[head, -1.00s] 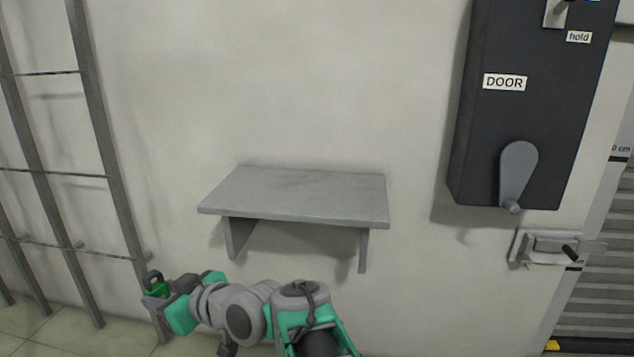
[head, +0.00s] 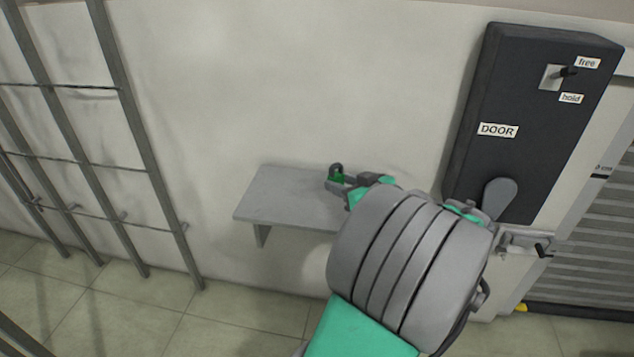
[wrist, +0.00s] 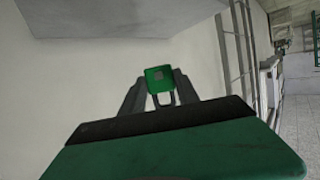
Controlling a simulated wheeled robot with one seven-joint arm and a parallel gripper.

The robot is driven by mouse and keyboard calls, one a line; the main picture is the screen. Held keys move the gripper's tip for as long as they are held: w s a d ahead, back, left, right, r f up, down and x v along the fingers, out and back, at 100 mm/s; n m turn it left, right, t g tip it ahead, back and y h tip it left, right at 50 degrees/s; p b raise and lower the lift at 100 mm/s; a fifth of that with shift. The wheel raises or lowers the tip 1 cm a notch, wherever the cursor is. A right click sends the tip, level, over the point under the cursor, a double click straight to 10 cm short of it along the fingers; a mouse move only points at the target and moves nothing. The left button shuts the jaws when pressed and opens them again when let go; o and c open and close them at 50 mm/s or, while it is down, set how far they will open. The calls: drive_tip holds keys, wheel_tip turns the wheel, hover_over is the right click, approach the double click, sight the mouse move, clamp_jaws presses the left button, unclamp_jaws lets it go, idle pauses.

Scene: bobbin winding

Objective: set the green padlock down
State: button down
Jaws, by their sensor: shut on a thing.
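The green padlock (head: 336,176) with its dark shackle upward is held at the tip of my gripper (head: 341,182). In the head view it shows over the right part of the grey wall shelf (head: 275,196); whether it touches the shelf I cannot tell. In the wrist view the padlock (wrist: 159,78) sits between the two dark fingers of my gripper (wrist: 158,92), which is shut on it. The shelf's flat underside or top shows as a grey slab (wrist: 120,14) at the upper left there. My arm hides the shelf's right end.
The left and middle of the shelf are bare. A dark box marked DOOR (head: 530,125) with a crank handle (head: 498,197) hangs on the wall at right, above a latch (head: 522,243). A metal rack (head: 130,130) stands at left.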

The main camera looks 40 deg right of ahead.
drive_tip(key=d+f+x, duration=0.1)
drive_tip(key=x, duration=0.7)
hover_over(320, 200)
wheel_tip(320, 200, down, 5)
drive_tip(key=shift+s+a+f, duration=0.1)
drive_tip(key=shift+s+f, duration=0.05)
drive_tip(key=shift+w+f+p, duration=0.2)
drive_tip(key=shift+f+p, duration=0.15)
drive_tip(key=shift+f, duration=1.45)
drive_tip(key=shift+f, duration=0.2)
drive_tip(key=c, duration=0.9)
unclamp_jaws()
drive_tip(key=shift+r, duration=0.15)
